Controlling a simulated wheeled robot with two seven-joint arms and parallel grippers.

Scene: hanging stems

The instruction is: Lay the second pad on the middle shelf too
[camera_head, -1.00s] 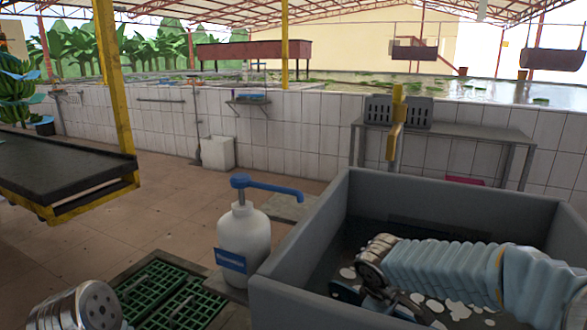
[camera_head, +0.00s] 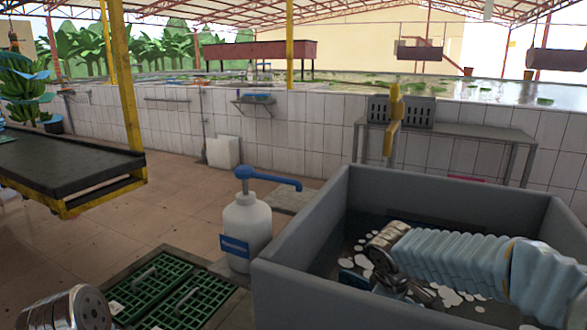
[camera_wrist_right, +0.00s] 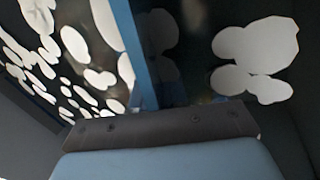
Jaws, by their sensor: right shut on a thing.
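My right gripper (camera_head: 399,284) reaches down inside the grey basin (camera_head: 300,235), low over the white-patched dark water. It is shut on a thin blue thing, perhaps the pad; a blue strip (camera_wrist_right: 128,50) shows nearly edge-on in the right wrist view. A bit of blue (camera_head: 352,277) also shows beside the gripper in the head view. Its full shape is hidden. My left arm shows only as a metal link at the lower left; its gripper is out of view. I cannot tell which surface is the middle shelf, or see a first pad for certain.
A white pump bottle (camera_head: 246,228) stands left of the basin. Green grates (camera_head: 150,290) lie at the lower left. A black-topped table (camera_head: 65,165) with a yellow frame is at left. A small wall shelf (camera_head: 252,102) holds something blue. Tiled floor between is clear.

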